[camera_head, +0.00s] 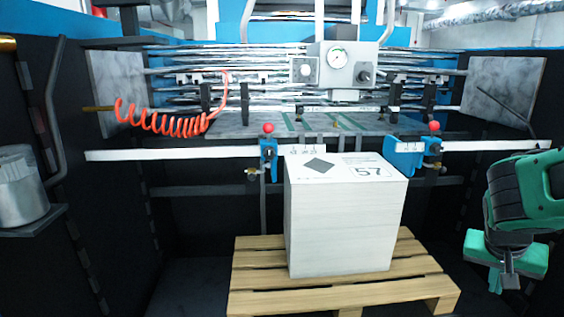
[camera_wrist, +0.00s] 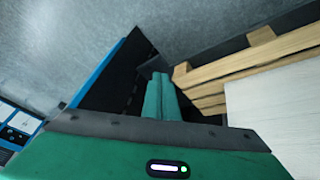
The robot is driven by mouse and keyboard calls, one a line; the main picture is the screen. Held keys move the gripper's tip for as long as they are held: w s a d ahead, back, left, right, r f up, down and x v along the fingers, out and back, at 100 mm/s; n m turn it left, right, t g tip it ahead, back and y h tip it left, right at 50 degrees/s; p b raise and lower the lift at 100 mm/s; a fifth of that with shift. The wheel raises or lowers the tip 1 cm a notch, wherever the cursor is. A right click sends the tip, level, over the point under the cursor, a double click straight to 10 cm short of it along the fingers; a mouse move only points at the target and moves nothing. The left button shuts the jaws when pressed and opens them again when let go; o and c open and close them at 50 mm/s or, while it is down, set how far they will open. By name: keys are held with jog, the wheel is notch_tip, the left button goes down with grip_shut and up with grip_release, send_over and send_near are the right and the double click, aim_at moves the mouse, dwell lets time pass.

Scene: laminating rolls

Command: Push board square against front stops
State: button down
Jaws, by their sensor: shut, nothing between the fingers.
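A tall white stack of board (camera_head: 345,220) stands upright on a wooden pallet (camera_head: 262,252) in the head view. Its top sheet carries a dark diamond mark and the number 57. The stack's side also shows at the right of the wrist view (camera_wrist: 275,115). Blue brackets with red knobs (camera_head: 268,150) (camera_head: 410,155) stand at the machine's front edge, behind the stack. I cannot tell which parts are the front stops. My green gripper (camera_head: 508,280) hangs at the far right, apart from the stack and pallet. Its fingers (camera_wrist: 158,95) are together and empty.
A white measuring rail (camera_head: 190,152) crosses the machine front. A gauge box (camera_head: 337,65) and a coiled orange hose (camera_head: 165,122) are above it. A metal canister (camera_head: 20,188) sits on a shelf at left. Dark floor is free between my gripper and the pallet.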

jog(key=s+a+r+n+g+y, duration=0.1)
jog(key=s+a+y, duration=0.25)
jog(key=s, duration=0.35)
jog(key=s+a+n+g+y, duration=0.1)
jog(key=s+a+y, duration=0.1)
jog(key=s+a, duration=0.35)
jog(key=w+a+f+n+t, duration=0.2)
jog(key=w+n, duration=0.2)
jog(key=w, duration=0.4)
jog(key=w+a+f+n+t, duration=0.1)
jog(key=w+a+f+n, duration=0.2)
jog(key=w, duration=0.4)
jog(key=w+a+n+t+y, duration=0.3)
jog(key=w+a, duration=0.1)
jog(key=w, duration=0.4)
jog(key=w+a+n+t+y, duration=0.25)
jog(key=w+a+n, duration=0.2)
jog(key=w, duration=0.35)
jog(key=m+t+h, duration=0.6)
jog(key=m+t, duration=0.2)
jog(key=t, duration=0.1)
send_near(376, 182)
jog(key=s, duration=0.5)
jog(key=shift+n, duration=0.25)
jog(key=shift+w+d+f, duration=0.1)
jog(key=shift+w, duration=2.85)
jog(key=shift+w+d+f, duration=0.1)
jog(key=shift+w+f, duration=0.05)
jog(key=shift+w, duration=2.85)
jog(key=shift+w, duration=0.1)
